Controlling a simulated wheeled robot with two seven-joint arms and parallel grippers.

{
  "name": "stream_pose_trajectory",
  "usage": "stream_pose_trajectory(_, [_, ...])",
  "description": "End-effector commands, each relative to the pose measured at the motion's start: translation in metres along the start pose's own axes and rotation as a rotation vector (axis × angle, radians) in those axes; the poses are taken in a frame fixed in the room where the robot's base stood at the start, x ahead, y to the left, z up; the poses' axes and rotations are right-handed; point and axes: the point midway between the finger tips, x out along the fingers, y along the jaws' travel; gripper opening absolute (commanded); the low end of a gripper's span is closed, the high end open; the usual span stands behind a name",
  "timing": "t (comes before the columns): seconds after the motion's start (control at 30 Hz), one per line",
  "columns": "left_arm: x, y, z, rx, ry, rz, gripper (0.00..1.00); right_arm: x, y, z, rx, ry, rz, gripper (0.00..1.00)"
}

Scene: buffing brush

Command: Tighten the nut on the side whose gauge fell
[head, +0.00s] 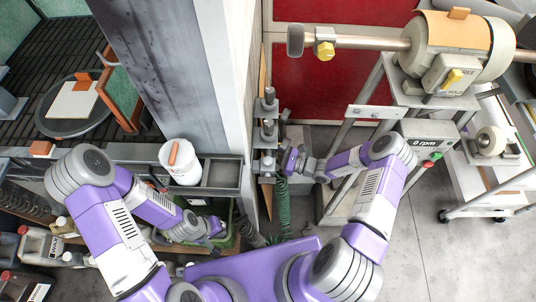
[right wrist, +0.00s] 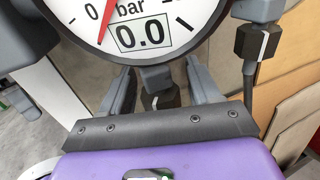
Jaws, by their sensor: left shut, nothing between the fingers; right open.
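In the right wrist view a round white gauge (right wrist: 178,18) marked bar reads 0.0, its red needle near 0. Below it a dark nut (right wrist: 160,99) with a pale mark lies between the fingers of my right gripper (right wrist: 163,88), which are open around it. A second dark nut (right wrist: 259,42) with a white line is at upper right, outside the fingers. In the head view my right gripper (head: 289,160) is by the grey fittings (head: 268,131) beside the pillar; the dial face is hidden there. My left gripper (head: 217,231) is shut and empty, low at left.
A white container (head: 180,162) stands on a ledge left of the pillar (head: 222,65). A green coiled hose (head: 284,210) hangs below the fittings. A buffing machine (head: 455,50) and a 0 rpm box (head: 426,141) are at right. Floor at lower right is clear.

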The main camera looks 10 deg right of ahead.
Motion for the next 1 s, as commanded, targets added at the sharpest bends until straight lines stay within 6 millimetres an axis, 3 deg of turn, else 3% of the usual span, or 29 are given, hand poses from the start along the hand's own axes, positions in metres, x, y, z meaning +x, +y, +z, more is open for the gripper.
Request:
stream_pose_trajectory(0.3, [0.0, 0.0, 0.0, 0.0, 0.0, 0.0, 0.0, 0.003, 0.0, 0.0, -0.001, 0.002, 0.0, 0.6])
stream_pose_trajectory(0.63, [0.0, 0.0, 0.0, 0.0, 0.0, 0.0, 0.0, 0.003, 0.0, 0.0, -0.001, 0.002, 0.0, 0.11])
stream_pose_trajectory(1.0, [0.013, -0.005, -0.001, 0.0, 0.0, 0.0, 0.0, 0.003, 0.0, -0.003, -0.006, 0.004, 0.07, 0.11])
